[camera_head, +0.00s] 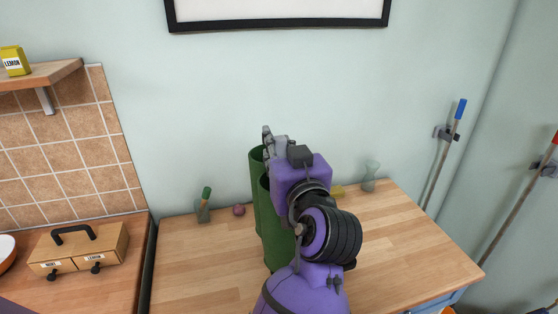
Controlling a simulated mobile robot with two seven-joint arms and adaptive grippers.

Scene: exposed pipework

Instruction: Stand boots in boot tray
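A pair of tall green boots (270,225) stands upright in the middle of the view, above or on the wooden counter; their lower parts are hidden behind my arm. My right gripper (268,138) is at the top rim of the boots, its grey fingers overlapping the farther shaft. The wrist hides much of the fingers, so I cannot tell whether they are closed on the rim. No boot tray shows in this view.
A drawer box (80,250) sits on the left counter. Poles (443,155) hang at right. The counter's front left is clear.

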